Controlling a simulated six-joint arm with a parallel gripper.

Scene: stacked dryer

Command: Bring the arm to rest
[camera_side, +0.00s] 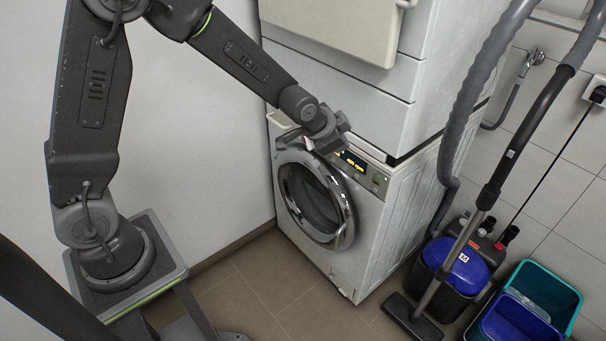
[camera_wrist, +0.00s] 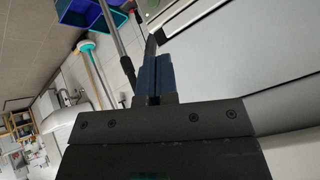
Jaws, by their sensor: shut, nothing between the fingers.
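My arm reaches from the left across the side view. My gripper (camera_side: 326,138) is in front of the lower machine's control panel, near the top of its round door. In the wrist view the two dark blue fingers of my gripper (camera_wrist: 154,76) lie together with nothing between them. The lower white machine (camera_side: 370,235) has a chrome-ringed door (camera_side: 345,215) that looks closed. Its panel display (camera_side: 353,160) is lit orange. My gripper hides part of the panel, and I cannot tell whether it touches the machine.
Another white machine (camera_side: 340,75) is stacked above, with a pale panel (camera_side: 345,28) at its front. A vacuum cleaner (camera_side: 455,270) with hose and tube stands at the right, beside teal and blue bins (camera_side: 550,285). Floor (camera_side: 280,275) is clear left of the lower machine.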

